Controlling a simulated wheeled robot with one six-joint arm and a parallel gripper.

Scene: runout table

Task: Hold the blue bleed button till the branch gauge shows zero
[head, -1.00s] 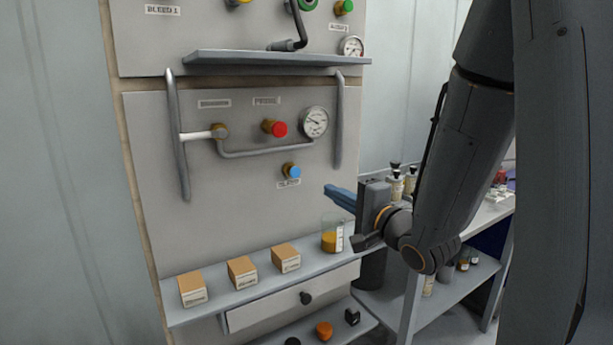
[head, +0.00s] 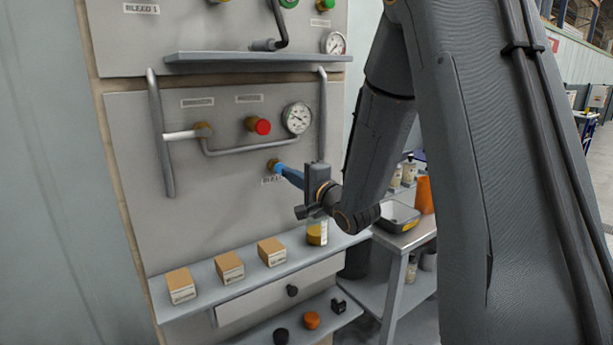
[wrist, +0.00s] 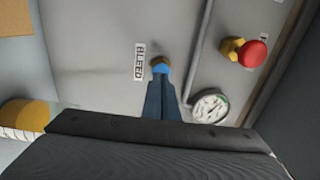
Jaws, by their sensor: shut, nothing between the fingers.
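The blue bleed button (wrist: 160,64) sits in a brass collar on the grey panel, beside its BLEED label. In the head view its brass collar (head: 273,164) shows, with the blue cap mostly hidden by my fingers. My gripper (head: 281,169) is shut and empty, its blue fingers pointing at the panel. In the wrist view the fingertips (wrist: 160,80) are right at the button; I cannot tell whether they press it in. The branch gauge (head: 298,117) is up and right of the button; it also shows in the wrist view (wrist: 210,106). Its reading is too small to tell.
A red button (head: 262,126) and a pipe (head: 245,148) are above the bleed button. Vertical rails (head: 160,130) flank the panel. Another shelf (head: 255,58) juts out above.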

